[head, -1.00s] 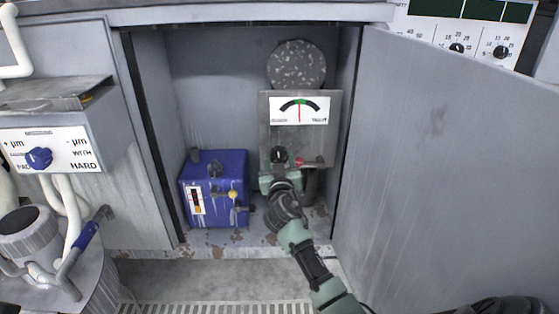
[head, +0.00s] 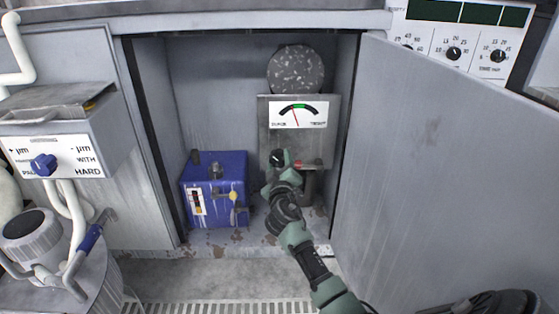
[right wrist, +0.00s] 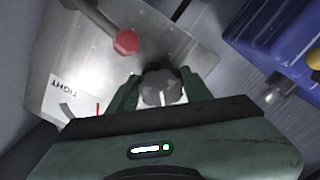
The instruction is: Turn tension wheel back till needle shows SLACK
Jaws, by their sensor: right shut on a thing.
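The tension wheel (head: 278,158) is a dark knob with a pale pointer line on the grey metal panel (head: 308,144) inside the open cabinet. In the right wrist view the wheel (right wrist: 160,88) sits between the two green fingers. My right gripper (head: 281,165) is shut on it. The gauge (head: 298,114) above has a white face with a green patch at the top of its arc. Its red needle leans to the left of the green patch, toward the end whose label is too blurred to read. The right-hand label looks like TIGHT. My left gripper is out of view.
A red-tipped lever (right wrist: 125,41) is close beside the wheel. A blue box (head: 215,188) with small valves stands left of the panel. A speckled grey disc (head: 295,69) is above the gauge. The open cabinet door (head: 440,170) bounds the right side.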

